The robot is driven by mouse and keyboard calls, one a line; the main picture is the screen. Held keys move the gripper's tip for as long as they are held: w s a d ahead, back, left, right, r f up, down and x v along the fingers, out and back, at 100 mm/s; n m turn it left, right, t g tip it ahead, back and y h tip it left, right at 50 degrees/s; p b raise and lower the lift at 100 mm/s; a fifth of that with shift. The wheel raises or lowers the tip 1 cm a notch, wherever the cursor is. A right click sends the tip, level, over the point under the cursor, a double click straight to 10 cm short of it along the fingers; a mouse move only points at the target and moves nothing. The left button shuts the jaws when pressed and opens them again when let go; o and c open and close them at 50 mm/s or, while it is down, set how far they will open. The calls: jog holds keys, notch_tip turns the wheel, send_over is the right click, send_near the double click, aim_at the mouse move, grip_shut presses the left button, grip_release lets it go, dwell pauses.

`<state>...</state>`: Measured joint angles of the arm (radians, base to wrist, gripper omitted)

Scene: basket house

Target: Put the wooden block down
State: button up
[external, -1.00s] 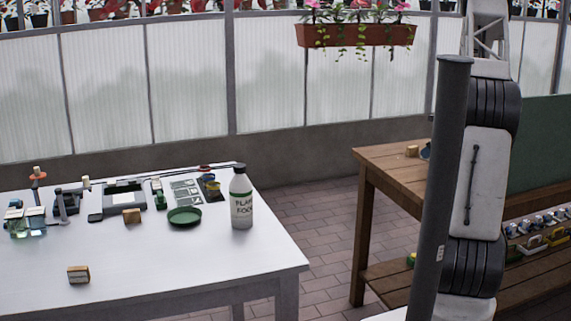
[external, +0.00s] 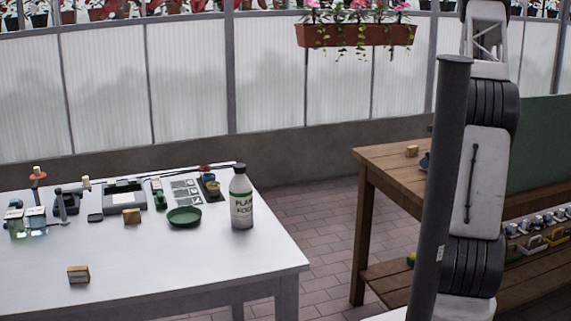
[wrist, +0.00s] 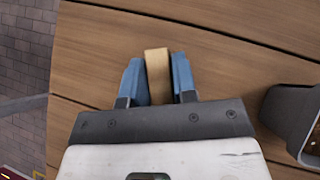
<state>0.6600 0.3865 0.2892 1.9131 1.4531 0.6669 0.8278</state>
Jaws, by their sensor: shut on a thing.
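My gripper (wrist: 159,62) shows in the wrist view with its two blue fingers shut on a wooden block (wrist: 158,74). The block is light tan and sticks out slightly past the fingertips. Wooden planks of a table (wrist: 225,60) lie beneath; I cannot tell whether the block touches them. In the external view a small tan block (external: 412,151) shows at the wooden table's (external: 378,157) far left part, with a bluish bit of my gripper (external: 425,161) beside it. The rest of my gripper is hidden there behind a grey post and my arm.
A dark grey object (wrist: 292,118) stands right of my gripper in the wrist view. The planks ahead are clear; the table edge is on the left. A separate white table (external: 190,265) holds a bottle (external: 241,200), a green dish (external: 184,217) and two small blocks (external: 132,216).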

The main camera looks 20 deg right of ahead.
jog(key=shift+f, duration=0.1)
jog(key=o, duration=0.9)
jog(key=shift+v, duration=0.95)
jog(key=shift+s+d+r, duration=0.1)
jog(key=shift+s+r, duration=0.05)
jog(key=shift+r, duration=1.85)
jog(key=shift+s+d+r, duration=0.1)
jog(key=shift+s+r, duration=0.05)
jog(key=shift+r, duration=1.9)
jog(key=shift+a, duration=0.15)
